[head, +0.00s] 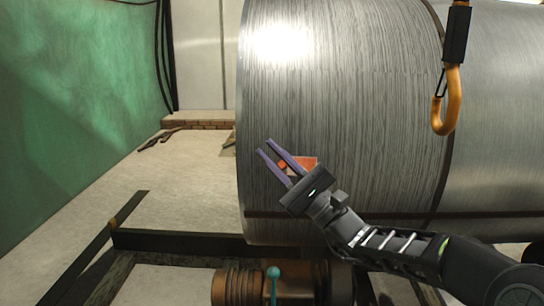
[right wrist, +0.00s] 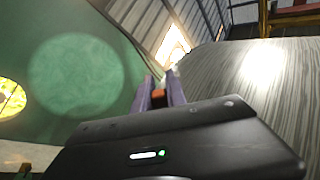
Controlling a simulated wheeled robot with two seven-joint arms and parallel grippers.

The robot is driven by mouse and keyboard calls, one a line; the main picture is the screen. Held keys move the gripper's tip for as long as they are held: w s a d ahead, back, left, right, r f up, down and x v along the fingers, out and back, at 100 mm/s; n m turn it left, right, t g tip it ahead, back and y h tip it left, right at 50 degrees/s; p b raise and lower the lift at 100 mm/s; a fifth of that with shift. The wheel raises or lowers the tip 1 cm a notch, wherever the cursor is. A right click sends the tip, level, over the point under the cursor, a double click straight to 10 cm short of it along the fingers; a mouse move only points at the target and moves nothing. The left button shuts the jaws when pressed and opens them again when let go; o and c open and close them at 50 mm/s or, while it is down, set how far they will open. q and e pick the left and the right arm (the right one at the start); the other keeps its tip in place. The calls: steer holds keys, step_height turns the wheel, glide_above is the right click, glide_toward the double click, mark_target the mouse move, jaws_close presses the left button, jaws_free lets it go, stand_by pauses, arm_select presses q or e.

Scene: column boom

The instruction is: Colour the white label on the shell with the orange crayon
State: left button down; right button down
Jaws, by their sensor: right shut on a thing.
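The shell (head: 350,110) is a big brushed-metal cylinder lying on its side, filling the right half of the head view. A small label patch (head: 307,163) on its side looks mostly orange-red, partly hidden behind my right gripper. My right gripper (head: 264,147), with purple fingers, is in front of the shell and overlaps the label in the picture. It is shut on the orange crayon (head: 282,164), a short piece between the fingers. The crayon also shows in the right wrist view (right wrist: 158,95). I cannot tell if its tip touches the label. My left gripper is not in view.
An orange hook (head: 451,105) hangs at the upper right in front of the shell. A dark frame (head: 180,241) and a rusty roller (head: 240,287) with a teal-knobbed lever (head: 274,272) lie below. Green sheeting (head: 75,100) covers the left; pale floor (head: 185,180) is open between.

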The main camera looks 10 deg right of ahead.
steer(key=shift+w+d, duration=0.1)
steer(key=shift+w, duration=0.25)
steer(key=shift+s+d+b, duration=0.2)
steer(key=shift+d, duration=0.35)
steer(key=shift+s+d+b, duration=0.15)
steer(key=shift+d, duration=0.35)
steer(key=shift+s+d, duration=0.15)
steer(key=shift+d, duration=0.3)
steer(key=shift+s+d+b, duration=0.2)
steer(key=shift+d, duration=0.6)
steer(key=shift+s+d+b, duration=0.15)
steer(key=shift+d, duration=0.6)
